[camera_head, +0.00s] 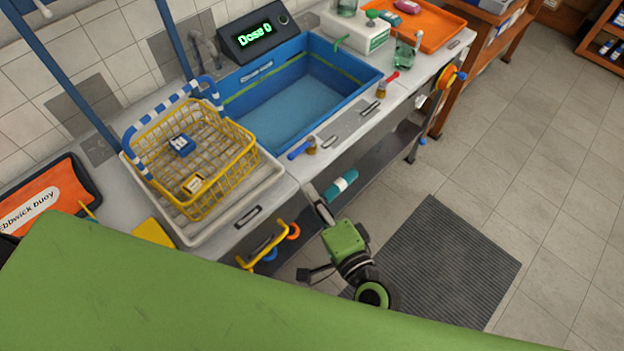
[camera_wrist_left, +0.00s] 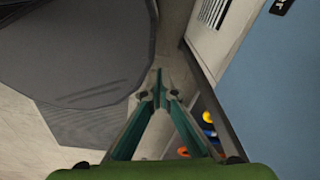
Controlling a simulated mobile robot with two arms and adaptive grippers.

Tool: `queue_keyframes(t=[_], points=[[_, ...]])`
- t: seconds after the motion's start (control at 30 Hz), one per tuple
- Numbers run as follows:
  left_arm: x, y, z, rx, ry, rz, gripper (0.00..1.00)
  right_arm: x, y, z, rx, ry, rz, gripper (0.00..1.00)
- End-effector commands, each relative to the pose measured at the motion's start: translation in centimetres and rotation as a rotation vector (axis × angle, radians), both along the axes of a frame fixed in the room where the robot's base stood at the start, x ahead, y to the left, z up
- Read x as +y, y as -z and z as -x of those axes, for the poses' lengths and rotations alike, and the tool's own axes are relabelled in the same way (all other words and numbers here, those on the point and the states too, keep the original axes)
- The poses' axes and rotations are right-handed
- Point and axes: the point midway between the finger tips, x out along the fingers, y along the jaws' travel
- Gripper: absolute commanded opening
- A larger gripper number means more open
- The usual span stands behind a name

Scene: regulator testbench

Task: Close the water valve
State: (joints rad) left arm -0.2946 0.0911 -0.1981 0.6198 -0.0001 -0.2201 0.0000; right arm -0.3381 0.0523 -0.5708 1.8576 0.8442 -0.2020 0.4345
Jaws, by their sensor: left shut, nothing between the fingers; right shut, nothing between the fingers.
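Two small brass valves sit on the front strip of the counter in the head view. One has a blue handle (camera_head: 298,150) and the other a red handle (camera_head: 390,78); I see no label telling which is the water valve. No valve shows in that view.
A blue sink (camera_head: 335,72) lies behind the valves, with a "Dose 0" display (camera_head: 254,38) beyond it. A yellow wire basket (camera_head: 240,178) stands left. Hooks (camera_head: 262,245) hang under the front edge. A dark mat (camera_head: 440,260) lies on the floor. A green surface fills the lower left.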

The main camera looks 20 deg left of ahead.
Motion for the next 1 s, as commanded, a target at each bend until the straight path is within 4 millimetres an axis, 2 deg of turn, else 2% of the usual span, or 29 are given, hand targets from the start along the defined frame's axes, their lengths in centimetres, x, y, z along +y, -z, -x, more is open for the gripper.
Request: queue_keyframes(t=[0.1, 0.3, 0.5, 0.9, 1.0], points=[[0.2, 0.4, -0.1, 0.000, 0.000, -0.002, 0.00, -0.5, -0.1, 1.8, 0.002, -0.001, 0.000, 0.00], [-0.8, 0.5, 0.4, 0.004, -0.003, 0.010, 0.00, -0.8, -0.4, 3.0, 0.000, -0.001, 0.000, 0.00], [-1.6, 0.5, 0.4, 0.005, -0.003, 0.019, 0.00, -0.8, -0.5, 3.0, 0.000, 0.000, 0.000, 0.00], [-1.2, 0.5, 0.5, 0.005, -0.001, 0.014, 0.00, -0.8, -0.4, 3.0, 0.000, 0.000, 0.001, 0.00], [-1.1, 0.5, 0.5, 0.005, 0.000, 0.012, 0.00, -1.1, 1.1, 3.0, 0.007, 0.000, 0.034, 0.00]])
